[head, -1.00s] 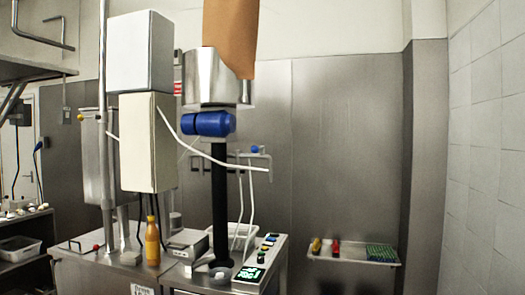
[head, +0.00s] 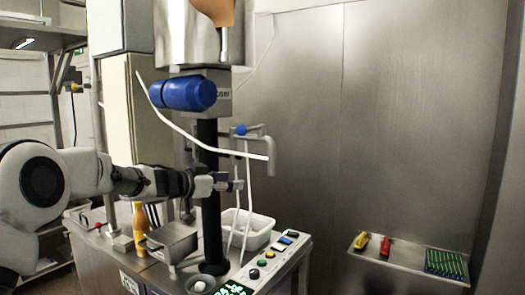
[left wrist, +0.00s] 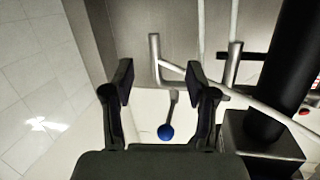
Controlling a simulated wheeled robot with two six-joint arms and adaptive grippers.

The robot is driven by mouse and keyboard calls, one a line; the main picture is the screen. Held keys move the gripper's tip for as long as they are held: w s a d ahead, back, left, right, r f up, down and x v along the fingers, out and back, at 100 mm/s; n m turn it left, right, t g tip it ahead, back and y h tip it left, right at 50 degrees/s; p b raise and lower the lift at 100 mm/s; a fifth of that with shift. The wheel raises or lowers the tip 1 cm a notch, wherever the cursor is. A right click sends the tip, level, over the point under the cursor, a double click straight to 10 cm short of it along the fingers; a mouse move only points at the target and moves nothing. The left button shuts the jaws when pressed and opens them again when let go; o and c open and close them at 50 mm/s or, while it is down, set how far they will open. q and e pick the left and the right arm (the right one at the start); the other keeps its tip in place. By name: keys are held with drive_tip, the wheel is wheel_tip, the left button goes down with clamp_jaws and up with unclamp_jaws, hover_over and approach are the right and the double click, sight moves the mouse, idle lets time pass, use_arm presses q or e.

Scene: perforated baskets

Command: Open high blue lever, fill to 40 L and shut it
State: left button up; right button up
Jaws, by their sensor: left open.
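The high blue lever (head: 241,130) is a small blue ball knob at a grey pipe bracket beside the black column (head: 208,170). My left gripper (head: 232,184) is open and empty, level and below the knob in the head view, close to the column. In the left wrist view the blue knob (left wrist: 165,132) on its grey stem shows between the open fingers (left wrist: 161,80), apart from both. A green-lit display (head: 234,289) sits on the front panel; its digits are too small to read. My right gripper is out of view.
A large blue cylinder (head: 182,94) and a white hose (head: 205,140) are above my left arm. A white basket (head: 262,232), an orange bottle (head: 140,225) and a button panel (head: 272,258) are on the bench. A wall shelf (head: 395,260) is at right.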

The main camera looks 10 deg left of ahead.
use_arm(q)
drive_tip(key=t, duration=0.1)
approach(237, 131)
drive_tip(key=w+d+f, duration=0.3)
drive_tip(key=w+f, duration=0.1)
drive_tip(key=w, duration=0.2)
wheel_tip(237, 131, up, 4)
drive_tip(key=s+a+t+p, duration=0.1)
drive_tip(key=s, duration=0.2)
drive_tip(key=shift+m, duration=0.3)
drive_tip(key=p+x, duration=0.1)
drive_tip(key=x, duration=0.4)
drive_tip(key=f+p+x, duration=0.1)
drive_tip(key=x, duration=0.2)
drive_tip(key=shift+w+d+p, duration=0.1)
drive_tip(key=shift+w+p, duration=0.15)
drive_tip(key=shift+p, duration=0.05)
drive_tip(key=shift+r, duration=0.1)
drive_tip(key=shift+s+r, duration=0.15)
drive_tip(key=shift+s, duration=0.2)
drive_tip(key=shift+w, duration=0.15)
clamp_jaws()
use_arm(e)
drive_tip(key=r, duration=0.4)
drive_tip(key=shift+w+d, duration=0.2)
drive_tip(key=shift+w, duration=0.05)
